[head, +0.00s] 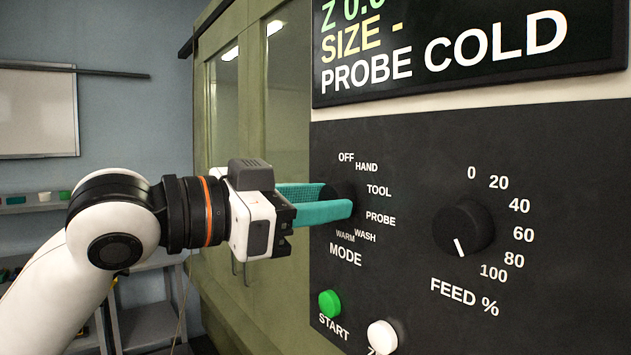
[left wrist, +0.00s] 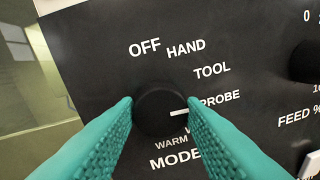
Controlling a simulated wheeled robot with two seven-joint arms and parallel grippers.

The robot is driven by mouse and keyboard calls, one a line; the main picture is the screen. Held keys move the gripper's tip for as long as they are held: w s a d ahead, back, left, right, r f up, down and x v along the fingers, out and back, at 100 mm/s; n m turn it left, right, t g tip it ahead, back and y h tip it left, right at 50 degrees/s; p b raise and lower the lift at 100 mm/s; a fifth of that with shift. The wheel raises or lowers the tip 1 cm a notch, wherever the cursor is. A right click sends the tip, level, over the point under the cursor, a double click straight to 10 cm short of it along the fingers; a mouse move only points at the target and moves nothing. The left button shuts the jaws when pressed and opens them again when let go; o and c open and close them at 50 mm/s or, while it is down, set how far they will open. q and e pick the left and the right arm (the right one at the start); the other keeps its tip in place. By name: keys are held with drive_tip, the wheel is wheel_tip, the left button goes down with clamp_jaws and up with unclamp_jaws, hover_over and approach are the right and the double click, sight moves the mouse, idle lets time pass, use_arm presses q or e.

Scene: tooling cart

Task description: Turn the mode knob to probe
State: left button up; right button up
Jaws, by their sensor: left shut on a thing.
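The mode knob (left wrist: 160,110) is a round black knob on the dark control panel, ringed by the labels OFF, HAND, TOOL, PROBE, WASH and WARM. In the left wrist view its white pointer line points right, toward the PROBE label (left wrist: 220,99). My left gripper (left wrist: 160,116) has teal fingers, one on each side of the knob, and is shut on it. In the head view my left gripper (head: 335,200) reaches the panel from the left, and its fingers hide part of the mode knob (head: 344,192). My right gripper is not in view.
The feed knob (head: 467,228) is to the right of the mode knob, its pointer near 100. A green START button (head: 330,303) and a white button (head: 382,336) are below. A display (head: 470,45) above reads PROBE COLD. The green machine door (head: 235,120) is at the left.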

use_arm(q)
drive_tip(key=shift+m+p, duration=0.95)
drive_tip(key=shift+m, duration=0.35)
drive_tip(key=o, duration=1)
drive_tip(key=b+v, duration=0.2)
drive_tip(key=v, duration=1)
drive_tip(key=shift+r, duration=0.1)
